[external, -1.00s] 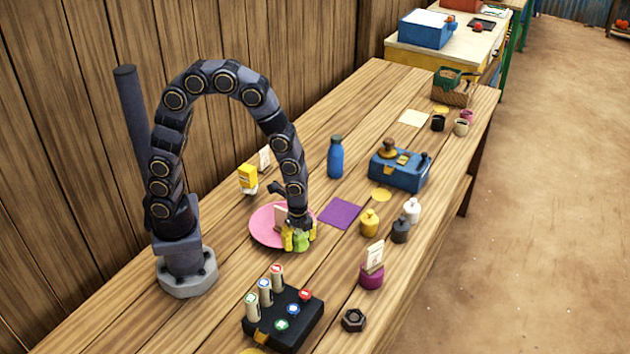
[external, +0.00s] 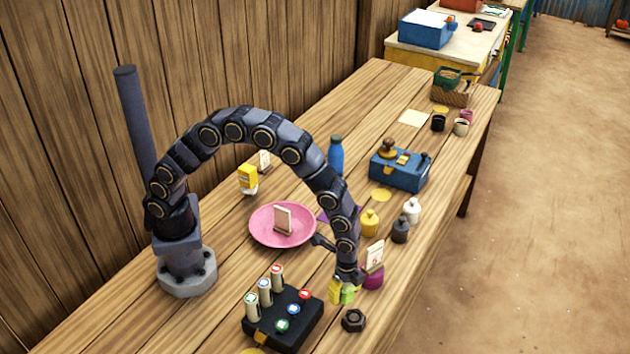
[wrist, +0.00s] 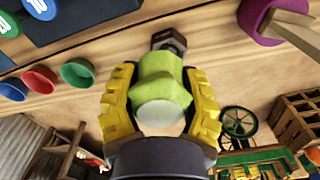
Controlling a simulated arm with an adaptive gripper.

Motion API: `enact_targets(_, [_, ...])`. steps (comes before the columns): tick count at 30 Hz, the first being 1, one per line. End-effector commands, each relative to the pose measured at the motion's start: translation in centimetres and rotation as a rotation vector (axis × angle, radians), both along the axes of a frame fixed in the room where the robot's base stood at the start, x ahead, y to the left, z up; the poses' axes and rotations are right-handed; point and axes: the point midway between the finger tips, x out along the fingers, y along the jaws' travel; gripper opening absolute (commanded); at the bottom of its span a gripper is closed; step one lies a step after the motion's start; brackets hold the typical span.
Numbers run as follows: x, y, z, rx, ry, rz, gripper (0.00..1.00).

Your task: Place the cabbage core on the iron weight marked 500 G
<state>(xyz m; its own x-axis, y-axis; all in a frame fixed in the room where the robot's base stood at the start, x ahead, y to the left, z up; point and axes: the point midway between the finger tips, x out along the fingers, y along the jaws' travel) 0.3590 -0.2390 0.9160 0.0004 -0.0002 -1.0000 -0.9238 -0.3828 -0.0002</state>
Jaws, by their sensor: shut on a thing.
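The cabbage core (external: 348,294) is a light green piece with a pale cut end. My gripper (external: 342,291) is shut on it, its yellow fingers on both sides in the wrist view (wrist: 160,100). The core also shows there (wrist: 165,78). It is held just left of the magenta card holder, apart from the plate. A dark hexagonal piece with a hollow top (external: 353,320), perhaps the iron weight, lies just in front of the gripper. A dark block beyond the core in the wrist view (wrist: 168,40) looks like the same piece. No 500 G marking is readable.
The black rack (external: 262,335) with markers and coloured caps is close on the left. The magenta holder (external: 373,279) with a card is close on the right. The pink plate (external: 262,236) holds an upright card. Yellow (external: 370,224), dark (external: 400,230) and white (external: 412,210) pots stand behind.

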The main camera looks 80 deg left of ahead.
Motion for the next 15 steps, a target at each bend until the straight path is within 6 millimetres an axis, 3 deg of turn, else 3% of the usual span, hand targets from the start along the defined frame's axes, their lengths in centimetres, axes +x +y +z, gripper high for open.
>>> enact_targets(3, [1.0,-0.7,-1.7,0.002,0.003,0.0,0.13])
enact_targets(13, [2.3,-1.5,-3.5,0.001,0.001,0.0,0.13])
enact_targets(15, [2.2,-1.5,-4.6,0.002,0.003,0.0,0.13])
